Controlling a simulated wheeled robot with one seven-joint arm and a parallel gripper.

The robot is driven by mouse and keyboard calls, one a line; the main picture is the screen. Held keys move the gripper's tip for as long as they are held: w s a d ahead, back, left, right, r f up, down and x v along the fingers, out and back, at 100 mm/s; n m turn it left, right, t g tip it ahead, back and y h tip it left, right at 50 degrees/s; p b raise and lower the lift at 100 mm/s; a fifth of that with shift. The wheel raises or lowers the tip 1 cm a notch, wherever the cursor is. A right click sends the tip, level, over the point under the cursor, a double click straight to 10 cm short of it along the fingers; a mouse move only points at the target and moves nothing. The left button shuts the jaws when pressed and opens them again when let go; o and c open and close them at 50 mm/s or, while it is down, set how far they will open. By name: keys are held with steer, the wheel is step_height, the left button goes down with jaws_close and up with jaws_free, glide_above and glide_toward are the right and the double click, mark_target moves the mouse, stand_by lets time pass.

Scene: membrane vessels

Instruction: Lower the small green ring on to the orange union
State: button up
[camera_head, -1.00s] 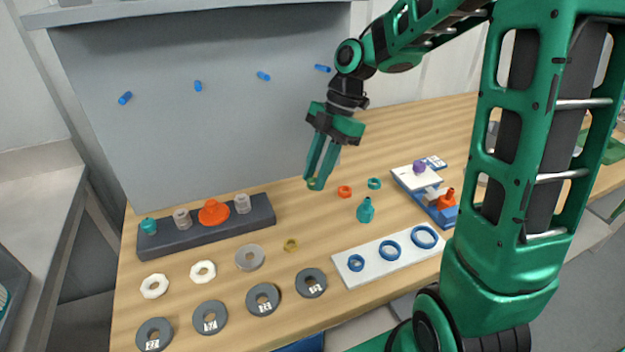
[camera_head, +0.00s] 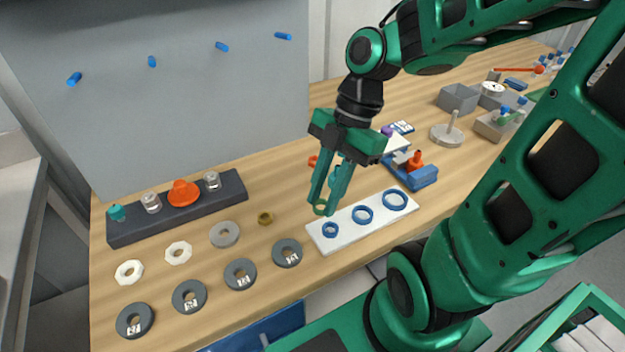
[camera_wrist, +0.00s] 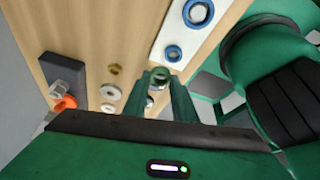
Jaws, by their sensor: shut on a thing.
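My gripper (camera_head: 323,208) is shut on the small green ring (camera_head: 320,209), which sits between the fingertips near the left end of a white plate. The ring also shows between the fingers in the wrist view (camera_wrist: 160,74). One orange fitting (camera_head: 416,161) stands upright on a blue fixture (camera_head: 424,178), behind and right of my gripper. Another wide orange piece (camera_head: 183,193) sits on a dark rack (camera_head: 128,233) at the left and also shows in the wrist view (camera_wrist: 65,103). I cannot tell which is the union. Both are well apart from the ring.
The white plate (camera_head: 345,234) holds several blue rings. Dark grey rings (camera_head: 241,273), white rings (camera_head: 179,252) and a brass nut (camera_head: 265,218) lie to the left. An orange ring (camera_head: 312,161) lies behind my gripper. A grey panel with blue pegs stands at the back.

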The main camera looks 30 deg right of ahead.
steer(key=shift+s+r, duration=0.25)
steer(key=shift+s, duration=0.05)
steer(key=shift+r, duration=1.75)
